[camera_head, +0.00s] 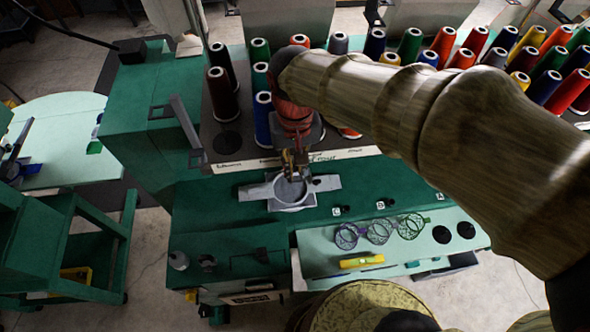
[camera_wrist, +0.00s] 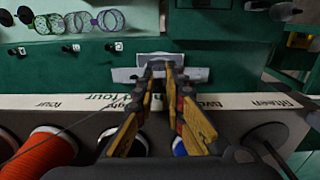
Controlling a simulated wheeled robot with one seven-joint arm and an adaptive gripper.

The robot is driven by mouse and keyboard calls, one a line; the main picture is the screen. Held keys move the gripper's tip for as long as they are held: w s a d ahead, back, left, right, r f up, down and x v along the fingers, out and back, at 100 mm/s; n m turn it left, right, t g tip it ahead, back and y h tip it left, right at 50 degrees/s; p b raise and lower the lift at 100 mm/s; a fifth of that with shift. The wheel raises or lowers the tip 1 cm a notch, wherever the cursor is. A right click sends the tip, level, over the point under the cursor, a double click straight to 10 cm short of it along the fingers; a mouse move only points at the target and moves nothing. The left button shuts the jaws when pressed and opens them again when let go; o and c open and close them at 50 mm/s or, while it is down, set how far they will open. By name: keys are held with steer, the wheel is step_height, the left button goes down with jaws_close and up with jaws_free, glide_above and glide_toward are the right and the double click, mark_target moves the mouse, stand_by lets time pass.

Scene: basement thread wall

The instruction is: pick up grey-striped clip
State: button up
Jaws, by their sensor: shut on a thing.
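My gripper (camera_head: 291,160) reaches down over the green machine top, its fingers pointing at a grey fixture (camera_head: 325,183) with a flat bar and a round part. In the wrist view the yellow and dark fingers of my gripper (camera_wrist: 160,69) converge at the tips, in front of the grey bar (camera_wrist: 195,74). They are shut on a small grey thing between the tips, which I take to be the grey-striped clip. It is mostly hidden by the fingers, and its stripes cannot be made out. I cannot tell whether it still touches the fixture.
Several thread spools (camera_head: 445,45) stand in rows behind, some close to my arm. A pale tray (camera_head: 315,255) at the front holds round eyeglass-like frames (camera_head: 378,231) and a yellow level-like object (camera_head: 361,261). A green cart (camera_head: 60,240) stands at left.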

mark_target(295, 170)
steer(key=shift+r, duration=0.55)
step_height(295, 170, up, 2)
steer(key=shift+r, duration=0.1)
steer(key=s+d+r+b, duration=0.2)
steer(key=s+r, duration=0.7)
steer(key=s, duration=0.4)
steer(key=shift+s+d+r, duration=0.25)
steer(key=shift+s+r, duration=0.1)
steer(key=shift+s, duration=0.05)
